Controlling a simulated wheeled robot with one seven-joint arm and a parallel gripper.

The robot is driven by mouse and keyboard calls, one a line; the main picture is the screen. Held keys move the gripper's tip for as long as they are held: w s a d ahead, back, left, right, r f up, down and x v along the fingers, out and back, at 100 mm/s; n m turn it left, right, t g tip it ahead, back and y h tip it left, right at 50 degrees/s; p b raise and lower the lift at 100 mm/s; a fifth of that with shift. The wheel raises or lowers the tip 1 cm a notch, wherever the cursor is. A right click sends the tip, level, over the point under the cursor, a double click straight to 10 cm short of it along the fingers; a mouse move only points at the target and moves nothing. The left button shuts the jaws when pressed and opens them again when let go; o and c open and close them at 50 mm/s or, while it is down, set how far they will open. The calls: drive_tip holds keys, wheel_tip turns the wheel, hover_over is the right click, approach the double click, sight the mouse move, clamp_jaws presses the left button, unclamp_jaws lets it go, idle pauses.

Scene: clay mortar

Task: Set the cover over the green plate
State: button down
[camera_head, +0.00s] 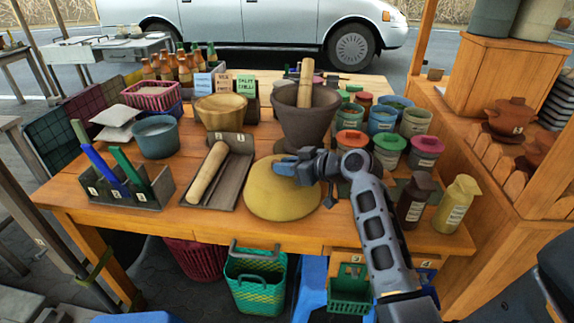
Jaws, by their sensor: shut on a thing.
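The cover (268,202) is a round, yellow, shallow dome at the front middle of the wooden table. My gripper (286,167) is at the upper part of the cover and is shut on it; the fingers hide the exact spot that they hold. I cannot tell whether the cover's rim touches the table or hangs just above it. I cannot make out the green plate; the cover or my arm may hide it.
A grey mortar with a wooden pestle (304,112) stands right behind the cover. A tray (233,182) with a rolling pin (208,174) lies to its left. Several lidded jars stand to the right, with a dark bottle (414,199) and a yellow bottle (456,204) near the front edge.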

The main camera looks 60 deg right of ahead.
idle(0.3)
drive_tip(key=c, duration=0.9)
unclamp_jaws()
